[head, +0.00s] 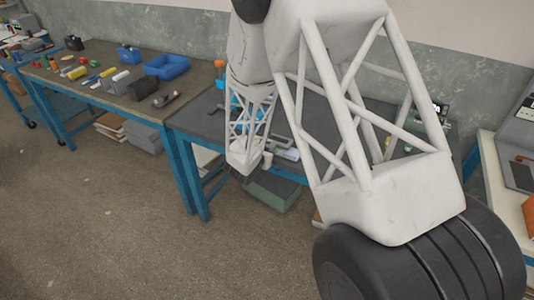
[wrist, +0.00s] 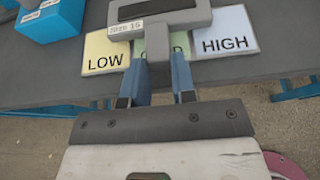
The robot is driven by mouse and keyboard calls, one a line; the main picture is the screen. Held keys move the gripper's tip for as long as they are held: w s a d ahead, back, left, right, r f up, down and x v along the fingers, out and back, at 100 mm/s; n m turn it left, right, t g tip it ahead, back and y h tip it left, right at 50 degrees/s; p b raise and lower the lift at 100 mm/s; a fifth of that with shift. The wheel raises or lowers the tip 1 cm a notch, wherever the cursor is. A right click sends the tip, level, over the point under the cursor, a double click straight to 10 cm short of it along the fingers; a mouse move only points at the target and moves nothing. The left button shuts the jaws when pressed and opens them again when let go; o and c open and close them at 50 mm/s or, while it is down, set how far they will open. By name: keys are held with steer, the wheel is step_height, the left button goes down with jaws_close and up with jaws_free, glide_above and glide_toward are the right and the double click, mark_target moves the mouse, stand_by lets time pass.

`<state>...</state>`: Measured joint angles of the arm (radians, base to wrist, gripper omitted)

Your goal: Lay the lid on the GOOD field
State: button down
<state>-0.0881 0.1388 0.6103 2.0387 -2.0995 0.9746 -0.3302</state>
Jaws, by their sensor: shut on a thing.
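The lid is a grey block (wrist: 188,20) with a dark slot and a small printed label, at the top of the wrist view. My gripper (wrist: 160,62) is shut on it, with two blue-grey fingers reaching its near side. The lid covers much of the green GOOD field (wrist: 158,50), of which a strip and part of the lettering show between the fingers. The yellow LOW field (wrist: 105,60) lies on the left and the blue HIGH field (wrist: 228,40) on the right. I cannot tell whether the lid touches the field. In the head view my arm hides most of this spot.
The dark bench top (wrist: 40,72) ends just in front of the fields. A bright blue box (wrist: 52,20) stands at the left. In the head view, another bench (head: 90,92) at left holds a blue bin (head: 167,66) and several small items.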

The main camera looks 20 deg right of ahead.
steer(key=shift+f, duration=0.2)
steer(key=shift+f, duration=0.15)
steer(key=c, duration=0.9)
jaws_free()
steer(key=shift+c, duration=0.2)
steer(key=v, duration=1.2)
